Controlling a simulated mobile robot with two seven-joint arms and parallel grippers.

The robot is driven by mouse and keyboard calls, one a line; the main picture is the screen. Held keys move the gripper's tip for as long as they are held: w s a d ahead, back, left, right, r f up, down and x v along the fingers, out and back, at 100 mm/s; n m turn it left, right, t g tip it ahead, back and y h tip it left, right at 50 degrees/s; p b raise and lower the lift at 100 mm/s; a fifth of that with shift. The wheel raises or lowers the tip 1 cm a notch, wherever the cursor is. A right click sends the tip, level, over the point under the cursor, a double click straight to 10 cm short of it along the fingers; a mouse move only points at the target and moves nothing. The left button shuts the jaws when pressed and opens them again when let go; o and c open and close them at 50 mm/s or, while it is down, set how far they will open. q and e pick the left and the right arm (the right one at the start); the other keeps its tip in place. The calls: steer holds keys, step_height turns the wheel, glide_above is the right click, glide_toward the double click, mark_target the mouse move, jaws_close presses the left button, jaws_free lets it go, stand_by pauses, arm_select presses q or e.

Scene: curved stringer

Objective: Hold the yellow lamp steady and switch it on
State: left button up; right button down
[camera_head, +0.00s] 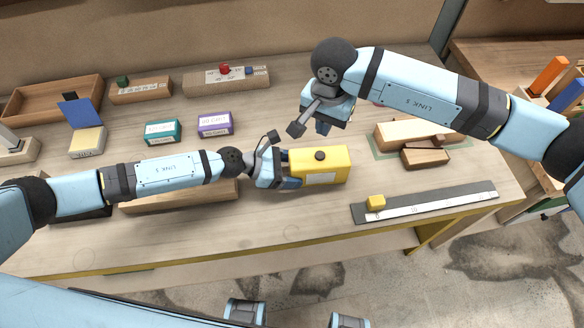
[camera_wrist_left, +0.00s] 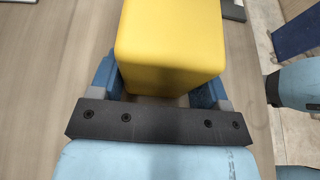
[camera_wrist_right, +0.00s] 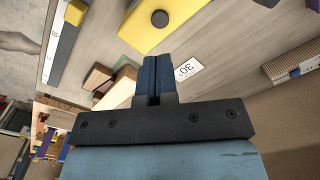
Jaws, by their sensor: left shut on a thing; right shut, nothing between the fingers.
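The yellow lamp (camera_head: 335,166) is a box lying on the workbench, with a round dark button (camera_head: 320,155) on its top and a pale label on its front side. My left gripper (camera_head: 292,168) is shut on the lamp's left end; in the left wrist view the lamp (camera_wrist_left: 172,45) sits between both fingers. My right gripper (camera_head: 322,126) is shut and empty, above and behind the lamp, apart from it. In the right wrist view its closed fingertips (camera_wrist_right: 152,62) point toward the lamp (camera_wrist_right: 165,20), and the button (camera_wrist_right: 160,18) shows on it.
A grey ruler strip (camera_head: 440,203) with a yellow block (camera_head: 376,202) lies front right of the lamp. Wooden blocks (camera_head: 425,156) lie to the right. Teal (camera_head: 162,132) and purple (camera_head: 214,124) boxes stand back left. A wooden tray (camera_head: 52,100) is at the far left.

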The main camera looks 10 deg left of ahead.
mark_target(321, 157)
stand_by(0.4)
steer(key=shift+s+d+f+m+y, duration=0.1)
steer(key=shift+f+m+y, duration=0.75)
steer(key=shift+f+y, duration=0.55)
steer(key=shift+s+f+m+y, duration=0.1)
steer(key=shift+f+m+y, duration=0.9)
steer(key=shift+y, duration=0.65)
steer(key=shift+s+d+f+m+y, duration=0.1)
steer(key=shift+f+m+y, duration=0.65)
steer(key=shift+f+y, duration=0.65)
steer(key=shift+a+r, duration=0.1)
steer(key=shift+f, duration=0.35)
